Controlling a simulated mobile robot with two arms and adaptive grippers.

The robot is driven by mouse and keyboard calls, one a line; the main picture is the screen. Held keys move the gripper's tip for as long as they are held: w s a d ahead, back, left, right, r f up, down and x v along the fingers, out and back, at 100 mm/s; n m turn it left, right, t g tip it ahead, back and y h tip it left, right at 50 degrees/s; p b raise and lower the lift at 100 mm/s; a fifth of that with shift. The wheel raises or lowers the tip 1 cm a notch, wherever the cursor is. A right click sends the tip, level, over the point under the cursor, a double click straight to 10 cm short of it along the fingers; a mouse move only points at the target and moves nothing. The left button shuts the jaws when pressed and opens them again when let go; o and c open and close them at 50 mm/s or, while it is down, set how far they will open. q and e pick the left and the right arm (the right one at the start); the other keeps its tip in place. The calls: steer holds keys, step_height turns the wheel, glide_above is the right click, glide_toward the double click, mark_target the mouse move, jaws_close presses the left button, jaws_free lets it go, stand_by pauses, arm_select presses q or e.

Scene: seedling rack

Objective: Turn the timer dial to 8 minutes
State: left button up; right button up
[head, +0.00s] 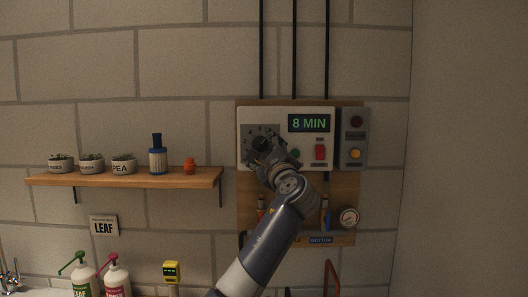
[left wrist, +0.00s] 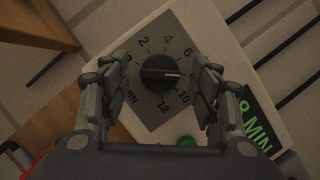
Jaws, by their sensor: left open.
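The black timer dial (left wrist: 158,73) sits on a dark square scale plate (left wrist: 165,120) on the white control box (head: 275,116). Its white pointer line points right in the left wrist view, between the 6 and the 10. The 8 mark is not clear there, close to the right finger. The green display (head: 309,123) reads 8 MIN. My left gripper (left wrist: 159,66) is open, with one finger on each side of the dial and a visible gap to it. In the head view my left gripper (head: 265,163) partly covers the dial. My right gripper is out of view.
A red switch (head: 320,152) and a green button (left wrist: 186,142) are beside the dial. A grey box with a yellow button (head: 355,153) stands at right. A shelf (head: 130,179) with pots is at left. A gauge (head: 348,217) is below.

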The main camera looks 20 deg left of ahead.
arm_select(q)
steer(key=v, duration=1.2)
steer(key=shift+f, duration=0.15)
